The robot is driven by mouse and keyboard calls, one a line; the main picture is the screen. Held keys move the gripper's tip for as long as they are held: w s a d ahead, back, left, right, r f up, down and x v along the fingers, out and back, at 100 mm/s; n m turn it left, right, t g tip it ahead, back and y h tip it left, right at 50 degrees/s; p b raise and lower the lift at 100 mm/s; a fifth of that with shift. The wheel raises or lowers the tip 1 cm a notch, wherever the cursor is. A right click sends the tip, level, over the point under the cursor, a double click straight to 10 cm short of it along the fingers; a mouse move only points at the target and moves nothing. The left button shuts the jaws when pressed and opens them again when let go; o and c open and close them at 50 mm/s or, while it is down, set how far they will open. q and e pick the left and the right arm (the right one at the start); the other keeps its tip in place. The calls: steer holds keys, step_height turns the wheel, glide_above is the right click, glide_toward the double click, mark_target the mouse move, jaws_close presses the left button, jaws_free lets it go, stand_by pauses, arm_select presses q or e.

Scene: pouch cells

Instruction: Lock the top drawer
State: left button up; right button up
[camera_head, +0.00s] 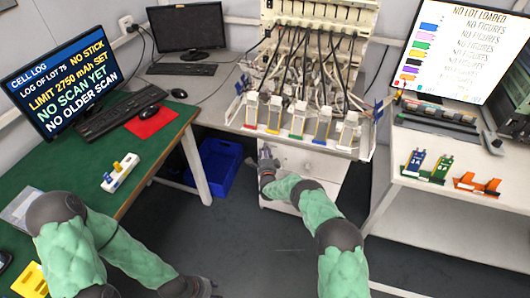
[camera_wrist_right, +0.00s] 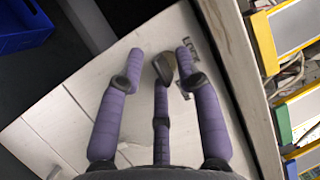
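The white drawer cabinet (camera_head: 320,168) stands under the middle bench, its top drawer front just below the bench edge. My right gripper (camera_head: 266,160) is at the cabinet's upper left. In the right wrist view its purple fingers (camera_wrist_right: 158,66) are spread apart over the white front (camera_wrist_right: 75,115). A dark grey rounded piece (camera_wrist_right: 164,68) shows between the fingertips; I cannot tell whether it is a lock knob or a finger end. Dark lettering (camera_wrist_right: 188,48), partly hidden, is beside the right finger. My left gripper (camera_head: 200,288) is low at the bottom edge, its fingers unclear.
Several cell holders (camera_head: 296,122) stand along the bench edge above the drawers. A blue bin (camera_head: 216,165) is on the floor left of the cabinet. The green table (camera_head: 150,150) is at left, a white table (camera_head: 445,215) at right. Floor in front is clear.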

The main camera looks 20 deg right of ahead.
jaws_close()
steer(key=shift+n, duration=0.3)
steer(key=shift+r+n+g+b, duration=0.1)
steer(key=shift+n+g+b, duration=0.35)
steer(key=shift+n, duration=0.75)
steer(key=n+g, duration=0.2)
steer(key=n, duration=0.1)
steer(key=shift+r+n, duration=0.15)
steer(key=shift+n, duration=0.15)
steer(key=n+g+h, duration=0.2)
steer(key=n, duration=0.1)
steer(key=shift+a+r+n, duration=0.1)
steer(key=shift+n, duration=0.3)
steer(key=n+h, duration=0.1)
steer(key=n+g, duration=0.1)
steer(key=n, duration=0.1)
steer(key=shift+r+g+h, duration=0.1)
steer(key=shift+g+h, duration=0.15)
steer(key=shift+h, duration=0.15)
